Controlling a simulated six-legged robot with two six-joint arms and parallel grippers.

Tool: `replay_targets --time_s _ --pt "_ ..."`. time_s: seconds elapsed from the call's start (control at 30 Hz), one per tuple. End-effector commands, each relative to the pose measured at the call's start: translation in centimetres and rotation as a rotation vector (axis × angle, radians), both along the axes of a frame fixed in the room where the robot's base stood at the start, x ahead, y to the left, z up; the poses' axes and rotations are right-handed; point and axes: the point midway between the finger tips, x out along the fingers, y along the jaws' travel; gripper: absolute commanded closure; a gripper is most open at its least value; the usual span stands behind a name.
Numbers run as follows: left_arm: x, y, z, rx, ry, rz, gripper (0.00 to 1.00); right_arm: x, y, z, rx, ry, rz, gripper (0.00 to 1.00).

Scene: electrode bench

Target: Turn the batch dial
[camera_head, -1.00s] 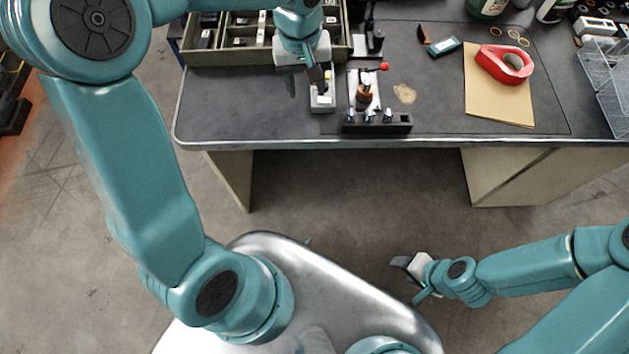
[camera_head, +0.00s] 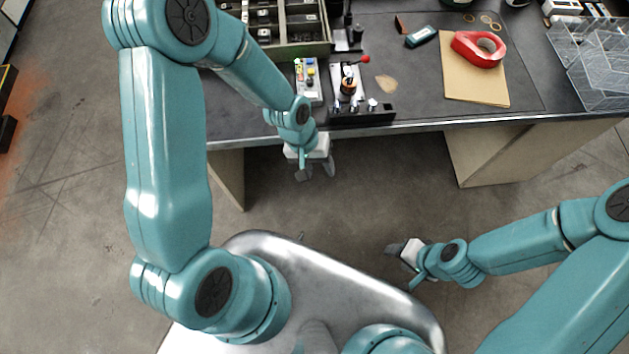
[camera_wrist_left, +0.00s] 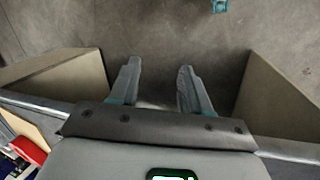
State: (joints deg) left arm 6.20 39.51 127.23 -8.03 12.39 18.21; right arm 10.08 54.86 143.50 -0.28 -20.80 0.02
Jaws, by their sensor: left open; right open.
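A small light-grey control box (camera_head: 307,83) with coloured buttons stands near the bench's front edge. Beside it, a dark strip (camera_head: 350,119) carries several shiny metal knobs. I cannot tell which part is the batch dial, or its setting. My left gripper (camera_head: 316,172) is open and empty, hanging in front of the bench edge, below and apart from the box. The left wrist view shows its two spread fingers (camera_wrist_left: 158,72) with bare floor beyond. My right gripper (camera_head: 398,256) is open and empty over the floor, away from the bench.
A divided tray (camera_head: 318,49) stands behind the box. A red-handled fixture (camera_head: 348,87) stands behind the knobs. A red tape roll (camera_head: 464,45) lies on brown card (camera_head: 468,88) at right, near clear bins (camera_head: 588,72). The bench's front edge (camera_head: 440,122) is metal; the floor before it is clear.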

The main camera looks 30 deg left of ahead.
Motion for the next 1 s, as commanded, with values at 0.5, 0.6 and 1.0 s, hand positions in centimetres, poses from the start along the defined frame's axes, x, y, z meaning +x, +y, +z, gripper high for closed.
replay_targets --time_s 0.5,0.6,1.0 --pt "-7.0 -2.5 -4.4 -0.033 -0.046 -0.073 0.52 0.0 0.0 1.7 0.0 0.0 0.0 0.48" --pt "-7.3 -2.5 -4.6 -0.032 -0.05 -0.076 0.52 0.0 0.0 1.7 0.0 0.0 0.0 0.48" --pt "-9.4 -2.9 -5.6 -0.029 -0.052 -0.094 0.52 0.0 0.0 1.6 0.0 0.0 0.0 0.48"
